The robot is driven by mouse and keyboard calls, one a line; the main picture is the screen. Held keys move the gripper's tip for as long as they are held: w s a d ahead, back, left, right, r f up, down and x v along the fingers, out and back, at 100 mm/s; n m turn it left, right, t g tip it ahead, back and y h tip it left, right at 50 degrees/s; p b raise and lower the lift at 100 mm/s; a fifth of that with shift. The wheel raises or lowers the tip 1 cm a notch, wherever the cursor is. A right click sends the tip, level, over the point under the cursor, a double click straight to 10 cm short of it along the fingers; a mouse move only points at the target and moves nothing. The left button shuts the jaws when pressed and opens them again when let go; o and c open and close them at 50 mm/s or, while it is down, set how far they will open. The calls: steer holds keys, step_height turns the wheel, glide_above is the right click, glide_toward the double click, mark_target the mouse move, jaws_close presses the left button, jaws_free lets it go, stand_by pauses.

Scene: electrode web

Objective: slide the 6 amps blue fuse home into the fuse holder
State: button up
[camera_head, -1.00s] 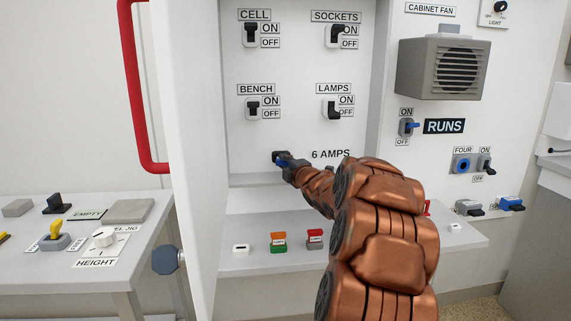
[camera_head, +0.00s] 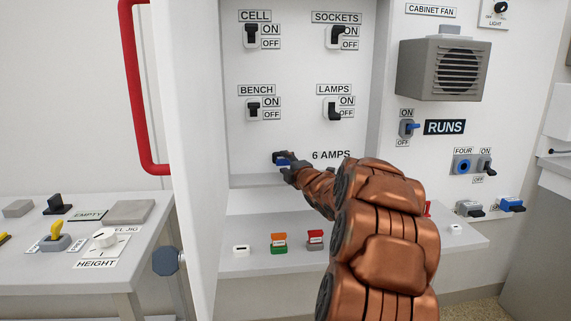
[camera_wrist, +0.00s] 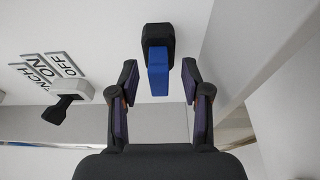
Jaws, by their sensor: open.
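The blue fuse (camera_head: 283,163) is in the dark fuse holder (camera_head: 278,155) on the cabinet's back wall, left of the "6 AMPS" label. In the wrist view the blue fuse (camera_wrist: 158,81) sticks out of the black holder (camera_wrist: 158,36), in line with it. How deep it sits is hard to tell. My gripper (camera_wrist: 159,76) is open, with one finger on each side of the fuse's outer end and a gap on both sides. In the head view my gripper (camera_head: 290,166) is at the holder, and my arm comes from the lower right.
The BENCH switch (camera_head: 253,108) and LAMPS switch (camera_head: 333,108) are above the holder. Spare orange-green (camera_head: 279,243) and red-grey (camera_head: 315,240) pieces stand on the shelf below. The open door with a red handle (camera_head: 130,100) is on the left. A cabinet side wall is close on the right.

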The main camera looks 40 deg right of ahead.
steer(key=v, duration=1.1)
steer(key=shift+s, duration=0.2)
steer(key=shift+r, duration=0.1)
stand_by(0.5)
